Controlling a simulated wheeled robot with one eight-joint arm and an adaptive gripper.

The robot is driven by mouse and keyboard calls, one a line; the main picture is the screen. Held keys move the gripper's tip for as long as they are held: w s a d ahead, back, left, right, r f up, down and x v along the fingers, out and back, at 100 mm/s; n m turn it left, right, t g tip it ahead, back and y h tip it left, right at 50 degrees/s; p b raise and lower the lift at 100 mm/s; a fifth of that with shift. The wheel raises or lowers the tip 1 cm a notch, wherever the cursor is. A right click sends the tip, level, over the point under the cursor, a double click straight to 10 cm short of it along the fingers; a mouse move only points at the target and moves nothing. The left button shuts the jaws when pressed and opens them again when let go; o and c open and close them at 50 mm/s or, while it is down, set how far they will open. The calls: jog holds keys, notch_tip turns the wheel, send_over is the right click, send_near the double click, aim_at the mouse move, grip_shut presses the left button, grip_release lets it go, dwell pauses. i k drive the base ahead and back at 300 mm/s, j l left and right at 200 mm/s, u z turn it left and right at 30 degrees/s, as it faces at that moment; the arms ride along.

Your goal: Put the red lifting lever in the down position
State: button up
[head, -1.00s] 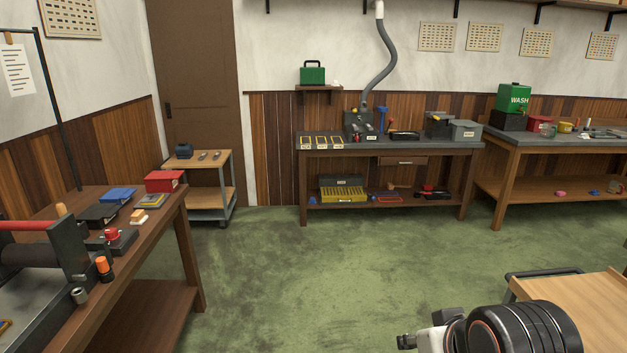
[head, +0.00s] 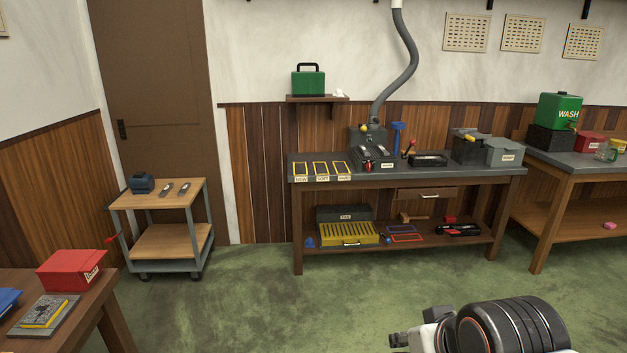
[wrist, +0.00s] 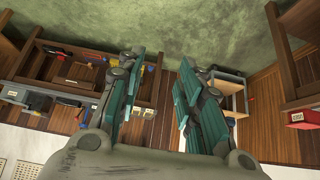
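A small red-tipped lever (head: 410,147) stands up on the back bench, just right of the grey casting machine (head: 366,142). It looks raised and slightly tilted, but it is small and I cannot be sure it is the lifting lever. The machine has a yellow knob and dark levers on top, and a grey hose rises behind it. My gripper (wrist: 162,75) shows in the wrist view with its teal-padded fingers apart and nothing between them. It is far from the bench. In the head view only part of my arm shows at the bottom right.
The back bench (head: 460,178) holds yellow-framed trays and grey boxes. A small cart (head: 165,200) stands left of it. A red box (head: 72,269) sits on the near-left bench. A bench with a green WASH tank (head: 560,112) is at right. Green floor between is clear.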

aim_at(413, 142)
jog(key=i+j+z, duration=0.15)
jog(key=i+z, duration=0.35)
jog(key=i, duration=0.15)
jog(key=i+j+z, duration=0.45)
jog(key=i, duration=0.2)
jog(key=i+j+z, duration=0.5)
jog(key=i+j, duration=0.05)
jog(key=j, duration=0.05)
